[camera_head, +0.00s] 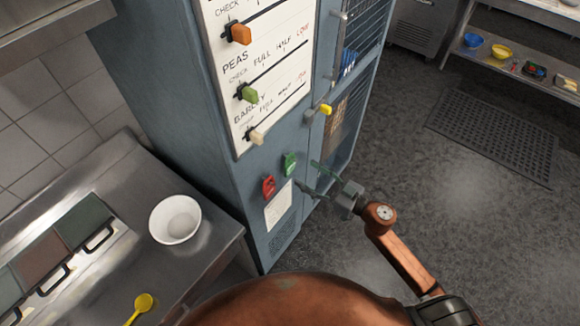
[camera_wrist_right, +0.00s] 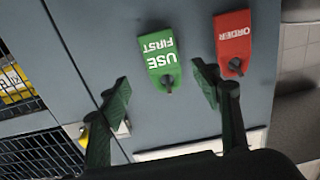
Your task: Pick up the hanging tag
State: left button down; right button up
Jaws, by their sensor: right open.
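Two hanging tags are on the front of the blue-grey cabinet (camera_head: 210,110). The green one (camera_head: 290,164) reads "USE FIRST" in the right wrist view (camera_wrist_right: 160,57). The red one (camera_head: 268,187) hangs to its left in the head view. It reads "ORDER" in the right wrist view (camera_wrist_right: 233,40). My right gripper (camera_head: 305,176) is open and empty, close to the cabinet front just right of the green tag. In the right wrist view its fingertips (camera_wrist_right: 160,78) are on either side of the green tag's lower part. Contact cannot be told. My left gripper is not in view.
A white panel (camera_head: 290,75) with orange, green and cream sliders is above the tags. A white card (camera_head: 280,208) is below them. A steel counter (camera_head: 200,245) with a white bowl (camera_head: 160,232) stands left. Open floor lies right.

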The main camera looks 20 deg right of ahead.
aim_at(292, 166)
jog(key=x, duration=0.5)
jog(key=shift+a+f+b, duration=0.2)
jog(key=shift+a+b, duration=0.05)
jog(key=shift+b, duration=0.05)
jog(key=c, duration=1)
jog(key=shift+c, duration=0.2)
jog(key=shift+r, duration=0.1)
